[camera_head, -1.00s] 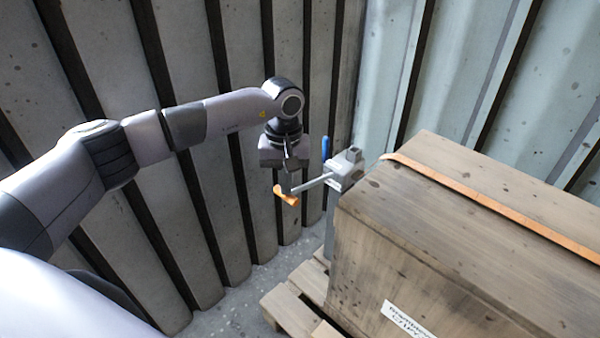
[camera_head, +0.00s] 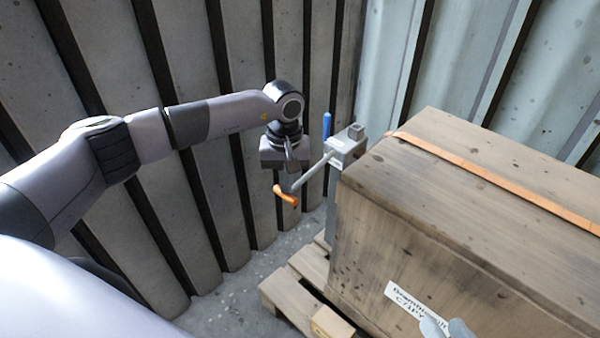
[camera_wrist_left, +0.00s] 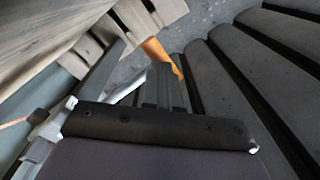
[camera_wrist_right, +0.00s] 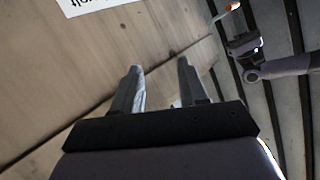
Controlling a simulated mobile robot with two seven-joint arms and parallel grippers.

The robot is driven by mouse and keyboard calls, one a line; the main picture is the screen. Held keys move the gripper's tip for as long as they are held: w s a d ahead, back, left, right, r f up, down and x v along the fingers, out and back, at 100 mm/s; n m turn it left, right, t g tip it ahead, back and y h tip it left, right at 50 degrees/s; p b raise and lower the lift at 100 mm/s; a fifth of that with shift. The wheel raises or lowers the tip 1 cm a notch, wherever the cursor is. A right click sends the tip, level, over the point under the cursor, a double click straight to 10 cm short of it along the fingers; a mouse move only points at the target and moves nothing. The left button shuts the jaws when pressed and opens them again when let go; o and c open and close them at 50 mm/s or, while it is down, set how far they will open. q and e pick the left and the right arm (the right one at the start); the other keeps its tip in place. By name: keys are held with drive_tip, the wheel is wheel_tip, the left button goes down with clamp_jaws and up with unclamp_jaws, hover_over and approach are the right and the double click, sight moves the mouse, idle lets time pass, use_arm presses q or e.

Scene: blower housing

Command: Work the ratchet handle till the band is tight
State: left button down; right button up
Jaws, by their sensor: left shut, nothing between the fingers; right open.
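The ratchet (camera_head: 347,143) is a grey block at the crate's left end. Its grey lever slants down and left to an orange grip (camera_head: 285,196). The orange band (camera_head: 490,181) runs across the crate top and looks flat there. My left gripper (camera_head: 291,186) is shut and empty at the lever's outer end, beside the orange grip; I cannot tell whether it touches. In the left wrist view the grip (camera_wrist_left: 157,50) shows just beyond the closed fingers (camera_wrist_left: 163,75). My right gripper (camera_head: 446,327) is open and empty near the crate's front; its parted fingers show in the right wrist view (camera_wrist_right: 160,80).
The wooden crate (camera_head: 400,220) with a white label (camera_head: 415,305) stands on a pallet (camera_head: 290,300). A blue upright handle (camera_head: 327,126) is behind the ratchet. Corrugated walls (camera_head: 200,200) close in at left and back. Bare floor shows left of the pallet.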

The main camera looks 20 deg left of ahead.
use_arm(q)
wheel_tip(320, 180, up, 2)
drive_tip(key=p, duration=0.3)
drive_tip(key=shift+r, duration=0.2)
wheel_tip(320, 180, up, 7)
drive_tip(key=p, duration=0.5)
use_arm(e)
drive_tip(key=d+h, duration=0.1)
drive_tip(key=s+d+r+h, duration=0.1)
drive_tip(key=d, duration=0.2)
drive_tip(key=shift+s+d+r+n+h, duration=0.1)
drive_tip(key=shift+s+r+n+h, duration=0.1)
drive_tip(key=shift+n+h, duration=0.2)
